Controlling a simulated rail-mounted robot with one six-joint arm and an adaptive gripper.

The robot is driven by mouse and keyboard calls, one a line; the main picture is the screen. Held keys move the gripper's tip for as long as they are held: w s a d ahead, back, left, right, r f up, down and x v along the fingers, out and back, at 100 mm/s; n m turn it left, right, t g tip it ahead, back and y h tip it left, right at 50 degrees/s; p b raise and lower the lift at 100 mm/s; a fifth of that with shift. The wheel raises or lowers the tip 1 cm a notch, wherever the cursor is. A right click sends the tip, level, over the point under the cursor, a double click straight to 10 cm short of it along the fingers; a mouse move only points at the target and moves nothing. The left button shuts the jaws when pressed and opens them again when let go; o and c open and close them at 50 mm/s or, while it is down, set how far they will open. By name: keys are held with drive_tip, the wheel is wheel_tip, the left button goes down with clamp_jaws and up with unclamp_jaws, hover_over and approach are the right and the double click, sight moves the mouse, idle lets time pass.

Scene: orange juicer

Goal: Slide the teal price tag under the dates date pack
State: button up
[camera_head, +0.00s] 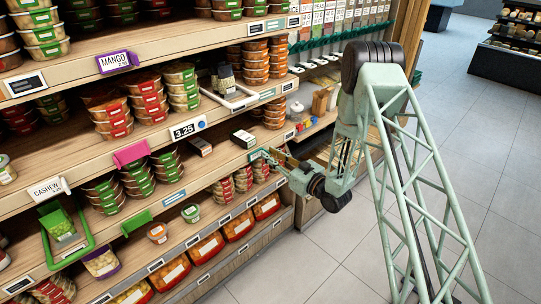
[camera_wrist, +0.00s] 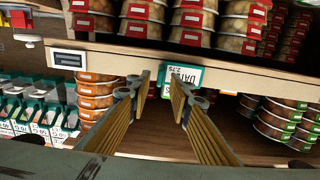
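A teal price tag (camera_wrist: 184,76) with a white face lettered "DATES 2.75" shows upside down at the shelf edge in the wrist view. In the head view the teal tag (camera_head: 256,154) is small, just left of my gripper (camera_head: 271,157). My gripper (camera_wrist: 160,78) is open. Its right fingertip overlaps the tag's lower left part in the wrist view; I cannot tell whether they touch. A small dark box (camera_head: 243,138) lies on the shelf near the tag; I cannot tell which item is the date pack.
Stacked round tubs (camera_wrist: 275,121) and others with red labels (camera_wrist: 192,18) crowd both sides of the shelf edge (camera_wrist: 115,60). A bare stretch of wooden shelf (camera_wrist: 155,130) lies between stacks. Other tags include a pink one (camera_head: 131,153). The floor (camera_head: 450,130) at right is clear.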

drive_tip(key=v, duration=1.2)
idle(0.5)
drive_tip(key=shift+w+r, duration=0.1)
